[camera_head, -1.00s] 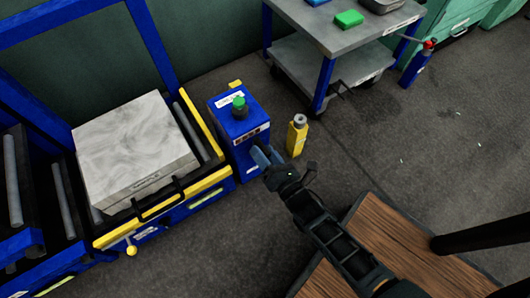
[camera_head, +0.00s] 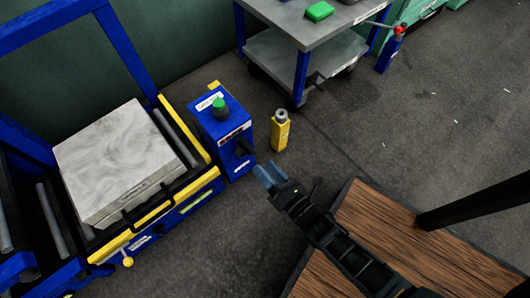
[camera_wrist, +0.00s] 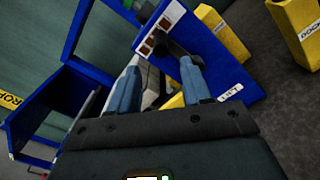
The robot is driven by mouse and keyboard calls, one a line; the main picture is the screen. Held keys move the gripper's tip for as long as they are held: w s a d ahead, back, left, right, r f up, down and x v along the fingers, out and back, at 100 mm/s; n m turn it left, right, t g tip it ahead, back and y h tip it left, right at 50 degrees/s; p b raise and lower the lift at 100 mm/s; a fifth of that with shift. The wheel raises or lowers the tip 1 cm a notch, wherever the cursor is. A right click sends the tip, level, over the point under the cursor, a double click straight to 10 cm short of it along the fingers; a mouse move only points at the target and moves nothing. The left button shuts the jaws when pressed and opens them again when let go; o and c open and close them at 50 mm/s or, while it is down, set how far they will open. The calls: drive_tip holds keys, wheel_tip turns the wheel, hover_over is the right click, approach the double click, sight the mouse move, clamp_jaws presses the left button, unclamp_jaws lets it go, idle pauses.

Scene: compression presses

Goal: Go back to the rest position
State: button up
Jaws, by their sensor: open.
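My gripper (camera_head: 266,175) is open, with its two blue-grey fingers apart and nothing between them. In the head view it hangs just in front and right of the blue control box (camera_head: 218,128), which has a green button (camera_head: 219,105) on top and a dark lever (camera_head: 243,147) on its side. A gap shows between the fingers and the box. In the wrist view the fingers (camera_wrist: 159,88) point toward the blue box (camera_wrist: 215,55), and the dark lever (camera_wrist: 172,45) shows beyond their tips.
A grey block (camera_head: 120,155) sits on the press's rollers at left. A yellow bottle-like post (camera_head: 280,132) stands right of the box. A grey cart (camera_head: 290,55) stands at the back, with a red and blue item (camera_head: 390,50) beside it. Open floor lies to the right.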

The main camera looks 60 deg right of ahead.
idle(0.4)
drive_tip(key=s+a+r+m+g+y, duration=0.1)
drive_tip(key=s+r+m+y, duration=0.1)
drive_tip(key=s+r+m, duration=0.5)
drive_tip(key=s+a+r+m+g+y, duration=0.15)
drive_tip(key=s+r+m, duration=0.25)
drive_tip(key=r+m, duration=0.6)
drive_tip(key=s+a+r+m+y, duration=0.1)
drive_tip(key=s+a+r+m, duration=0.1)
drive_tip(key=s+r+m, duration=0.6)
wheel_tip(320, 180, up, 31)
drive_tip(key=w+p, duration=0.2)
drive_tip(key=p, duration=2.4)
drive_tip(key=shift+w+d+p, duration=0.2)
drive_tip(key=shift+p, duration=0.2)
drive_tip(key=shift+f+y, duration=0.15)
drive_tip(key=shift+y, duration=0.1)
